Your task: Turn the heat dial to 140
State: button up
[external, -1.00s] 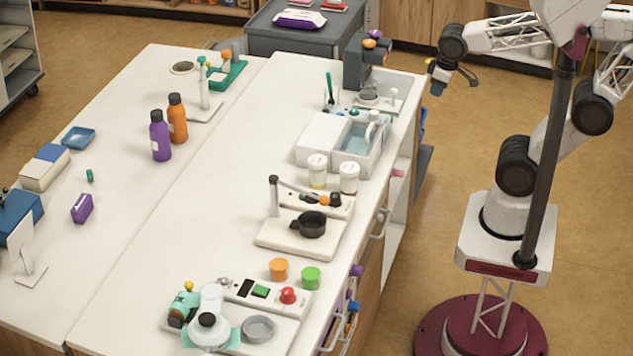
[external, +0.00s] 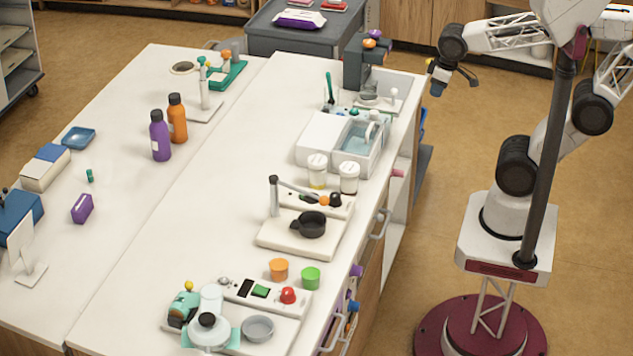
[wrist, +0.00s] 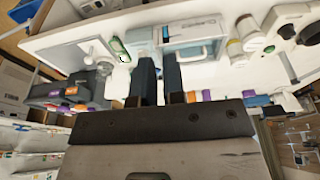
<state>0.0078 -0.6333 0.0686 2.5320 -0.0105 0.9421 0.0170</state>
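The bench holds a white hot-plate unit (external: 275,236) with a black pot (external: 312,224) on it. Its rear panel carries an orange knob (external: 324,201) and a black knob (external: 335,199). One of these may be the heat dial; no numbers or pointer can be read. My gripper (external: 453,84) hangs in the air off the bench's right side, well away from the unit and touching nothing. In the wrist view its two dark fingers (wrist: 160,78) stand apart with an empty gap between them. The unit is only partly in the wrist view, at upper right.
Two white-lidded jars (external: 317,171) and a white bin unit (external: 323,140) stand behind the hot-plate unit. Orange and green cups (external: 279,269) and a device with a red button (external: 288,295) stand in front. Handles stick out from the bench's right side. The bench's middle is clear.

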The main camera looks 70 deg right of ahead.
jog(key=o, duration=0.5)
jog(key=shift+w+a+r, duration=0.1)
jog(key=shift+w+a, duration=0.05)
jog(key=shift+w, duration=0.15)
jog(key=shift+c, duration=0.2)
jog(key=o, duration=0.4)
jog(key=w+a+r+n, duration=0.2)
jog(key=w+a, duration=0.2)
jog(key=w, duration=0.2)
jog(key=shift+w+a+n, duration=0.15)
jog(key=shift+w+n, duration=0.05)
jog(key=shift+n, duration=0.1)
jog(key=w+a+n+g, duration=0.1)
jog(key=w+a+n, duration=0.3)
jog(key=w+a, duration=0.7)
jog(key=w+a+n+g, duration=0.1)
jog(key=w+a+n, duration=0.45)
jog(key=a, duration=0.85)
jog(key=n, duration=0.9)
send_over(288, 291)
jog(key=shift+g, duration=0.3)
jog(key=f, duration=1.4)
jog(key=shift+w+d+f, duration=0.15)
jog(key=shift+d+f, duration=0.1)
jog(key=shift+f, duration=0.15)
jog(key=shift+a+f, duration=0.1)
jog(key=shift+a, duration=0.15)
jog(key=shift+f, duration=0.1)
